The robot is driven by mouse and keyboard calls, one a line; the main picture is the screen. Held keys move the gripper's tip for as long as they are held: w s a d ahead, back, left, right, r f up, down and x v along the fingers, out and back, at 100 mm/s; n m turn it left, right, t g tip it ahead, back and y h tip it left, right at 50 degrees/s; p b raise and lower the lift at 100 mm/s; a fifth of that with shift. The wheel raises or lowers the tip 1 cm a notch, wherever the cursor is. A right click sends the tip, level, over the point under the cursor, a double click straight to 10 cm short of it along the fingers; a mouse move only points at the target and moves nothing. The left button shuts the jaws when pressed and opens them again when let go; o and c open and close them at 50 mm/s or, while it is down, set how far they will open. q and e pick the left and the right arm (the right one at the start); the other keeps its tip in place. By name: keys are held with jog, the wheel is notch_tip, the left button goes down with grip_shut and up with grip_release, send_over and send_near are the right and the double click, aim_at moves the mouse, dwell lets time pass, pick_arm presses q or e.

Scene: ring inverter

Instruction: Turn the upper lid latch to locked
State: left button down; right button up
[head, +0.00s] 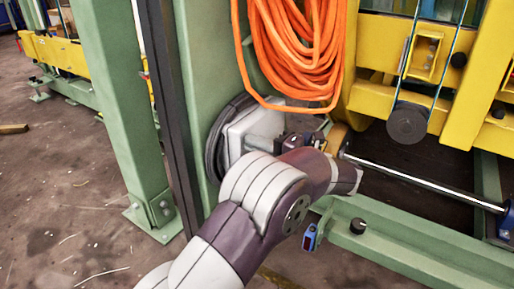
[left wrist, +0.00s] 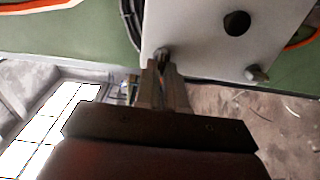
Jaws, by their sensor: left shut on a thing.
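A pale box with a flat lid (head: 240,130) is mounted on the green column in the head view, partly hidden by my left arm. In the left wrist view the white lid (left wrist: 195,42) carries a round black knob (left wrist: 237,23) and two small latches. The upper lid latch (left wrist: 163,53) is at the lid's near edge, between my left fingertips; which way it is turned cannot be told. The other latch (left wrist: 257,73) stands free near the lid's corner. My left gripper (left wrist: 161,68) is shut on the upper latch. In the head view my left gripper (head: 262,143) reaches the lid. My right gripper is out of view.
A coil of orange hose (head: 297,45) hangs just above the box. A green column (head: 120,90) stands to the left. Yellow machine frames (head: 380,100) and a shiny rod (head: 420,182) are to the right. A green beam (head: 420,250) runs low. Open floor lies at left.

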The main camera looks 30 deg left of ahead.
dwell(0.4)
pick_arm(q)
jog(key=c, duration=1.2)
grip_release()
jog(key=shift+d, duration=0.1)
jog(key=d+p, duration=0.2)
jog(key=d, duration=0.2)
jog(key=d+p, duration=0.2)
jog(key=d, duration=0.2)
jog(key=s+d+p, duration=0.1)
jog(key=d+p, duration=0.2)
jog(key=d, duration=0.1)
jog(key=shift+d, duration=0.25)
